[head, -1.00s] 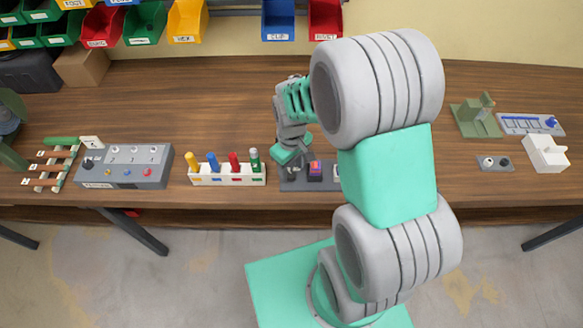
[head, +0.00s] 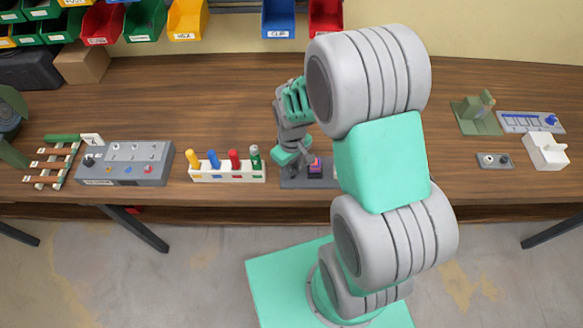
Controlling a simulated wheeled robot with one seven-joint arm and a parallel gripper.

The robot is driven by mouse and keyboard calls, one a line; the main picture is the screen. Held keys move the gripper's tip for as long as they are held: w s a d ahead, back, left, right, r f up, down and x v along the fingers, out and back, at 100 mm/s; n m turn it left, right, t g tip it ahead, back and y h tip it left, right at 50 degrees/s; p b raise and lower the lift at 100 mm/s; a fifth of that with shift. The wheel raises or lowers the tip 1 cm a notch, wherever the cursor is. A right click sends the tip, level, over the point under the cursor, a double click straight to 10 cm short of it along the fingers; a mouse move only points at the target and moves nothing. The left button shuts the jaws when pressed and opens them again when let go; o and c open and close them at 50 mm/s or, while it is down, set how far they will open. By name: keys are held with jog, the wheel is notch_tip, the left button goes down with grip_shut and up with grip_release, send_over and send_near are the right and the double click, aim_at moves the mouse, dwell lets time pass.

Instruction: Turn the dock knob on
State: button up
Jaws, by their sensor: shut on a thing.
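The dock (head: 296,184) is a dark grey plate near the front edge of the workbench, just left of my arm. A small purple and orange block (head: 315,168) sits on it. My gripper (head: 290,171) points down over the left part of the plate and is shut on what appears to be the dark dock knob there. The knob is mostly hidden by the gripper, and its angle cannot be read. My arm hides the right end of the dock.
A white rack (head: 228,175) with several coloured pegs stands close to the left. Farther left is a grey switch box (head: 125,164). At the right are a small grey panel (head: 495,161) and a white box (head: 546,151). The bench behind the gripper is clear.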

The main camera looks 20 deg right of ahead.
aim_at(292, 171)
jog(key=shift+m, duration=0.4)
grip_shut()
jog(key=m+b, duration=0.1)
jog(key=m, duration=0.4)
jog(key=shift+m, duration=0.3)
jog(key=m+b, duration=0.1)
jog(key=m, duration=0.4)
jog(key=shift+m, duration=0.3)
jog(key=o, duration=1.1)
grip_release()
notch_tip(292, 171, up, 8)
jog(key=shift+f+b, duration=0.1)
jog(key=shift+b, duration=0.55)
